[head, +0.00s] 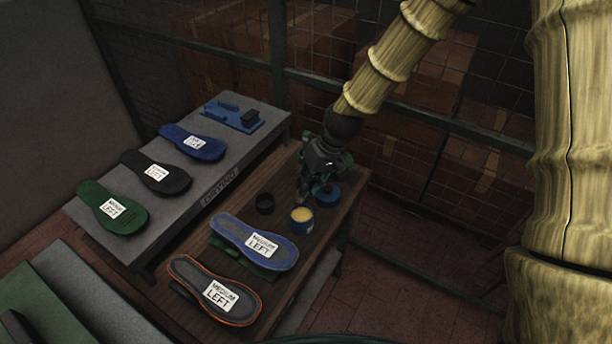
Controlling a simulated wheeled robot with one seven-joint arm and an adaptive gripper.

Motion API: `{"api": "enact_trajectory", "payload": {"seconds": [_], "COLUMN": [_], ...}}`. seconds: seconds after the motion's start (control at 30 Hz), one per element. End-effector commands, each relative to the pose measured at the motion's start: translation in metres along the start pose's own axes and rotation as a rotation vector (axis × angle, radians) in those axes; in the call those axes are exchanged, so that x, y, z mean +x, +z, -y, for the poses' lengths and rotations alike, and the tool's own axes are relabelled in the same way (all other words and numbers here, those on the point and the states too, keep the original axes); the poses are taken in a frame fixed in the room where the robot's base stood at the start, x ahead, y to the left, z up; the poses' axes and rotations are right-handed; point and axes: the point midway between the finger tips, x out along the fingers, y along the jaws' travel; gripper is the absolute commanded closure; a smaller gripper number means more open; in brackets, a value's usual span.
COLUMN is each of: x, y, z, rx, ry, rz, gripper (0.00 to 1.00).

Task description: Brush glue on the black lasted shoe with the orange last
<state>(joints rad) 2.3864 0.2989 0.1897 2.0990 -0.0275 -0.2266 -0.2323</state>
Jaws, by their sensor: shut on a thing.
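The black lasted shoe with the orange last (188,272) lies sole up at the near end of the brown wooden bench. An orange line runs round its edge, and a white label reads MEDIUM LEFT. A blue pot of yellow glue (302,219) stands open on the bench, beyond the shoes. My gripper (305,191) points down just behind the pot. It is shut on a small dark thing that looks like the brush; its shape is hard to make out. The gripper is apart from the orange-edged shoe.
A blue-edged lasted shoe (229,225) lies between the orange-edged one and the pot. Green (96,193), black (177,184) and blue (178,133) soles lie on the grey drying stand (262,143).

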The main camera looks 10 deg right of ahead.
Motion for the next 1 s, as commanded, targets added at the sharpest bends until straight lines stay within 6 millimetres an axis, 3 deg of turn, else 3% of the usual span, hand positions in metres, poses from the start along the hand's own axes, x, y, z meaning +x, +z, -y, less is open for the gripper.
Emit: {"api": "enact_trajectory", "payload": {"seconds": [0.5, 1.0], "x": [0.048, 0.059], "y": [-0.002, 0.000], "z": [-0.017, -0.021], "rx": [0.005, 0.005], "ry": [-0.001, -0.001], "rz": [0.010, 0.009], "gripper": [0.99, 0.99]}}
